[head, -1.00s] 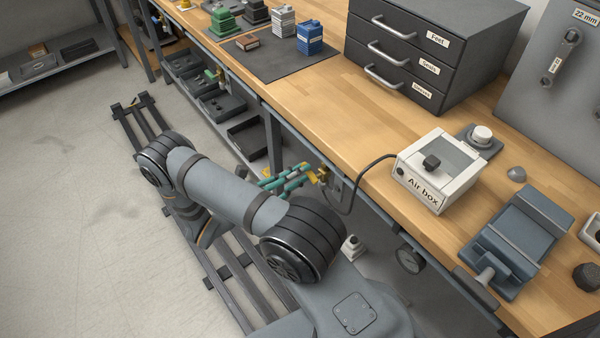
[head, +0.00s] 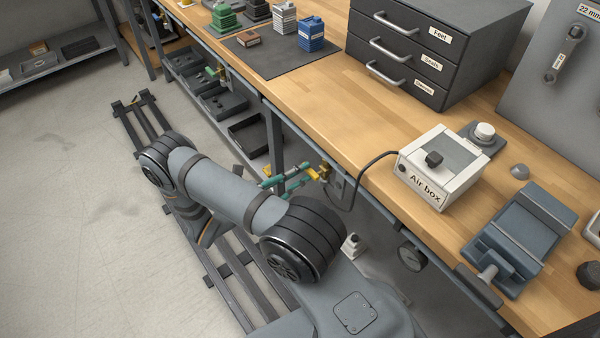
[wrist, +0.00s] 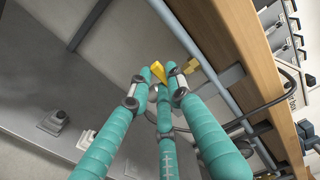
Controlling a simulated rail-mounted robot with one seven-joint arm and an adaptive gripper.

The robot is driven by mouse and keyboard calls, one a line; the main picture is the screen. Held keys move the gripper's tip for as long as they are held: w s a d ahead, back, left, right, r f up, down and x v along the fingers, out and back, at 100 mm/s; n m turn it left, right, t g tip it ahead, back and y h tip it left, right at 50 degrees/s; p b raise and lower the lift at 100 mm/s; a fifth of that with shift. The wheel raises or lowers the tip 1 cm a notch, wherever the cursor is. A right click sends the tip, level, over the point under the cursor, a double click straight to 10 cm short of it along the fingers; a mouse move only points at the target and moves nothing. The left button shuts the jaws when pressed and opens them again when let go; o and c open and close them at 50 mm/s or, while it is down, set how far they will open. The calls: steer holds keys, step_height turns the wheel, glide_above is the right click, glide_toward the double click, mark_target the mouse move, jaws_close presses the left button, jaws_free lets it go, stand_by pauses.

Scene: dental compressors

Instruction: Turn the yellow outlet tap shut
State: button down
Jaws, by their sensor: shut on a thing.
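The yellow outlet tap (head: 323,171) sits under the front edge of the workbench, beside the black hose. In the wrist view its yellow handle (wrist: 158,71) stands between my fingertips. Another yellow piece of the fitting (wrist: 194,65) shows right of the fingertips, towards the bench. The handle's exact angle is hard to read.
The wooden bench edge (wrist: 247,50) and a grey rail run close beside my fingers. A black hose (head: 352,195) loops from the tap area to the Air box (head: 437,172). A gauge (head: 411,257) hangs under the bench to the right. Open floor (head: 70,200) lies left.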

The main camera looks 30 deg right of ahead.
steer(key=c, duration=1.6)
jaws_free()
steer(key=shift+a, duration=0.1)
steer(key=a, duration=0.4)
steer(key=s+a, duration=0.1)
steer(key=a, duration=0.2)
steer(key=s+a, duration=0.1)
steer(key=a, duration=0.3)
steer(key=shift+a, duration=0.35)
steer(key=d, duration=0.4)
steer(key=w+d, duration=0.1)
steer(key=d, duration=0.3)
steer(key=w+d, duration=0.1)
steer(key=d, duration=0.3)
